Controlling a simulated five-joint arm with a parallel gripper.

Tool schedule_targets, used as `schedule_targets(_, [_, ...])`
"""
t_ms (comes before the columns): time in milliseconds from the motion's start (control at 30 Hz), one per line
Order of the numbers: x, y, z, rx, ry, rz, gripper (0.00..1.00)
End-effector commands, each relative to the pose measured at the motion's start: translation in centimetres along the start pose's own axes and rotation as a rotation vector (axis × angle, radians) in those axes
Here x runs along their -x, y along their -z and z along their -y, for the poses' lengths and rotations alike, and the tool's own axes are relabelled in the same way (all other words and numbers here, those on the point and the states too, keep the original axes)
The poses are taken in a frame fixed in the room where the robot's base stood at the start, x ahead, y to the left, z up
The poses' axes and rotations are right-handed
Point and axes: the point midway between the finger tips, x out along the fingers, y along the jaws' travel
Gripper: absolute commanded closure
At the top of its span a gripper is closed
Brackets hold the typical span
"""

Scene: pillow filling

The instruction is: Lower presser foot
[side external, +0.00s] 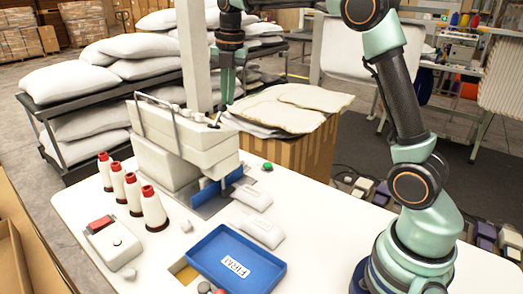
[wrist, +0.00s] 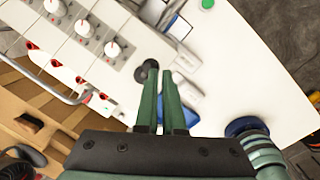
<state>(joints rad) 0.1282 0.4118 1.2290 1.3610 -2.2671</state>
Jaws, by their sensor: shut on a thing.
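The white sewing machine (side external: 185,135) stands on the white table, and its head with several dials (wrist: 84,28) fills the upper left of the wrist view. A thin lever with a dark knob (side external: 215,124) sticks out at the head's right end. The dark knob also shows at the left fingertip in the wrist view (wrist: 142,72). My gripper (side external: 223,102) points down beside the head's right end, its green fingers (wrist: 160,74) close together on the lever's knob. The exact contact is small and partly hidden. The presser foot itself cannot be made out; a blue plate (side external: 221,186) stands below the head.
A control box (side external: 113,243) is at front left. A cardboard box with fabric (side external: 290,108) stands behind the gripper.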

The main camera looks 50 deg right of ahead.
Motion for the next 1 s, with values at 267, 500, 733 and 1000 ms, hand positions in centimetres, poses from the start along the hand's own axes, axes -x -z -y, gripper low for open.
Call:
schedule_targets(267, [-0.9, 0.4, 0.0, -0.009, 0.009, -0.008, 1.0])
schedule_targets(500, [-1.1, 1.5, -0.6, 0.0, 0.01, -0.013, 1.0])
schedule_targets(733, [0.4, 2.3, -0.5, -0.002, 0.002, -0.009, 1.0])
schedule_targets(1000, [5.3, 1.6, 0.9, -0.02, -0.016, 0.01, 1.0])
